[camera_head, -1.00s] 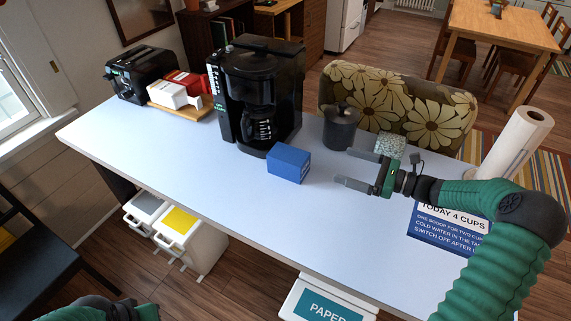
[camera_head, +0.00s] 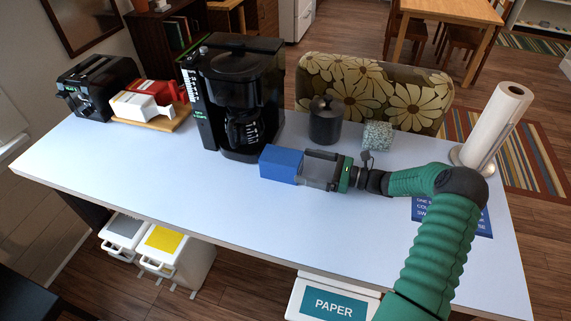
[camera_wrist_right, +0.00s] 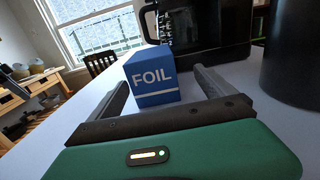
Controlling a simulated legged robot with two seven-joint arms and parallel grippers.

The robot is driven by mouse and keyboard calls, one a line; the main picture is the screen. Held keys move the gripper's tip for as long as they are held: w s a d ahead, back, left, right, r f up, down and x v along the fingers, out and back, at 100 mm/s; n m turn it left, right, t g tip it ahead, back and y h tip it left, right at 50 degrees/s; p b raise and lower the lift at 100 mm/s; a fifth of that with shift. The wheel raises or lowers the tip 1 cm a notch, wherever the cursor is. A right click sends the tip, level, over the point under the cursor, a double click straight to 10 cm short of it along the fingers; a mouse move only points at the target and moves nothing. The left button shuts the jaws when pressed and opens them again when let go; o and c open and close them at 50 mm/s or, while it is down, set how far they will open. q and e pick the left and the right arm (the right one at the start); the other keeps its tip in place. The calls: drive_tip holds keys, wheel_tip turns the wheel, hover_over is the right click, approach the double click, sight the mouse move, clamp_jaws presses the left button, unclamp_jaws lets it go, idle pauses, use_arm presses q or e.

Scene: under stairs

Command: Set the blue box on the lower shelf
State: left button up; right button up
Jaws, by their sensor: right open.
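The blue box (camera_head: 280,163) stands on the white table (camera_head: 200,188) in front of the coffee maker. In the right wrist view the box (camera_wrist_right: 152,78) shows the word FOIL. My right gripper (camera_head: 303,168) is open, low over the table and to the right of the box, pointing at it. In the right wrist view its fingers lie left and right of the box, which stands at or just beyond the fingertips; contact cannot be told. My left gripper is not in view. I cannot tell which shelf is the lower one; a wooden rack (camera_wrist_right: 35,88) with bowls shows in the wrist view.
The coffee maker (camera_head: 235,95) stands close behind the box, with a dark canister (camera_head: 325,120) and speckled cube (camera_head: 377,135) to the right. A paper towel roll (camera_head: 495,125) is at the right end. Bins (camera_head: 178,250) stand below the table. The table's front left is clear.

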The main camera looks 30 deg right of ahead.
sight(282, 162)
drive_tip(key=shift+g, duration=0.3)
drive_tip(key=x, duration=0.5)
drive_tip(key=s+a+x, duration=0.1)
drive_tip(key=x, duration=0.2)
drive_tip(key=shift+a+r, duration=0.15)
drive_tip(key=shift+a, duration=0.05)
drive_tip(key=shift+w+a, duration=0.15)
drive_tip(key=shift+w, duration=0.2)
drive_tip(key=shift+d, duration=0.65)
drive_tip(key=shift+c, duration=1.4)
drive_tip(key=shift+a, duration=0.4)
drive_tip(key=c, duration=0.5)
drive_tip(key=shift+a, duration=0.1)
drive_tip(key=c, duration=0.5)
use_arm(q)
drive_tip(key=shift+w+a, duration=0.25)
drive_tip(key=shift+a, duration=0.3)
use_arm(e)
drive_tip(key=shift+d, duration=0.3)
drive_tip(key=c, duration=0.7)
